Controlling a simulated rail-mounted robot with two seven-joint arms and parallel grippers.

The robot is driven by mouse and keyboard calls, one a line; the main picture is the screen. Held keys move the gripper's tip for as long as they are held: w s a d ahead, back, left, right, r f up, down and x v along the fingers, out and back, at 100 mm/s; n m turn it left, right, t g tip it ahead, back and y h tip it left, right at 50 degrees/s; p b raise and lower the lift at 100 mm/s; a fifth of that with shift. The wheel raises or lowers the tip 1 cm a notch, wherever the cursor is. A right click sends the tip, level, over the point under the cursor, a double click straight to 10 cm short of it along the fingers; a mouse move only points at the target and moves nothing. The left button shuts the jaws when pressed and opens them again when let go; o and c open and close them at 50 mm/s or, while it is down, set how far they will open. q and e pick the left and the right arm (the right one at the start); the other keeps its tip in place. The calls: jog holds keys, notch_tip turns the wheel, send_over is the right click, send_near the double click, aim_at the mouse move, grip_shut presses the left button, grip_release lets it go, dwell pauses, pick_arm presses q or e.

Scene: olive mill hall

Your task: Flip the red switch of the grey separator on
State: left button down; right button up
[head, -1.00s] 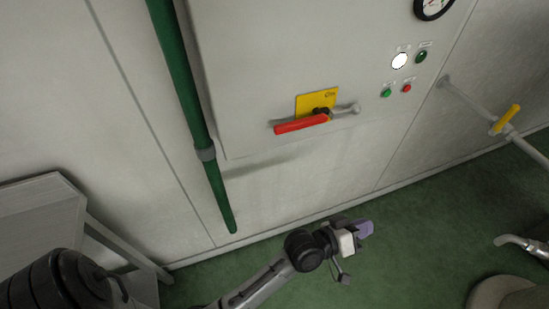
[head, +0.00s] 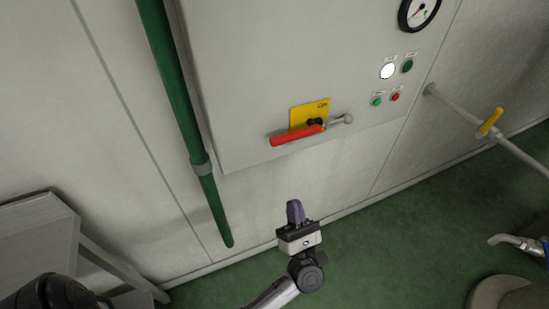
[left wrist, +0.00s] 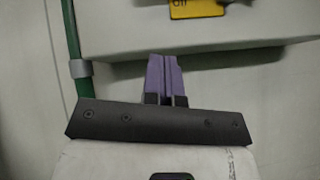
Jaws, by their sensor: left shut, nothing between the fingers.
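The red switch (head: 297,135) is a long red lever handle on the lower front of the grey separator's cabinet (head: 250,60). It lies nearly level, pointing left and slightly down from its dark pivot, in front of a yellow plate (head: 309,112). My left gripper (head: 294,205) is below the lever, pointing up, apart from it, with its purple fingers shut and empty. In the left wrist view the shut fingers (left wrist: 163,78) point at the cabinet's lower edge, and part of the yellow plate (left wrist: 196,8) shows above. The lever is out of that view. My right gripper is not in view.
A green pipe (head: 180,100) runs down left of the cabinet. Green and red buttons (head: 386,98), a white lamp (head: 387,71) and a gauge (head: 418,12) are at right. A pipe with a yellow handle (head: 490,122) stands further right. A grey table (head: 40,235) is at lower left.

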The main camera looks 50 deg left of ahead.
aim_at(297, 131)
pick_arm(q)
jog(key=n+g, duration=0.1)
jog(key=n, duration=0.1)
jog(key=s+n+g+y, duration=0.1)
jog(key=n+g, duration=0.1)
jog(key=s+n+g+y, duration=0.1)
jog(key=n, duration=0.1)
jog(key=shift+a, duration=0.4)
jog(key=shift+w+r, duration=0.1)
jog(key=d+r+x, duration=0.1)
jog(key=r+x, duration=0.1)
jog(key=x, duration=1)
jog(key=shift+s+r+p, duration=0.2)
jog(key=shift+s+p, duration=0.1)
jog(key=shift+p, duration=0.15)
jog(key=shift+d, duration=0.1)
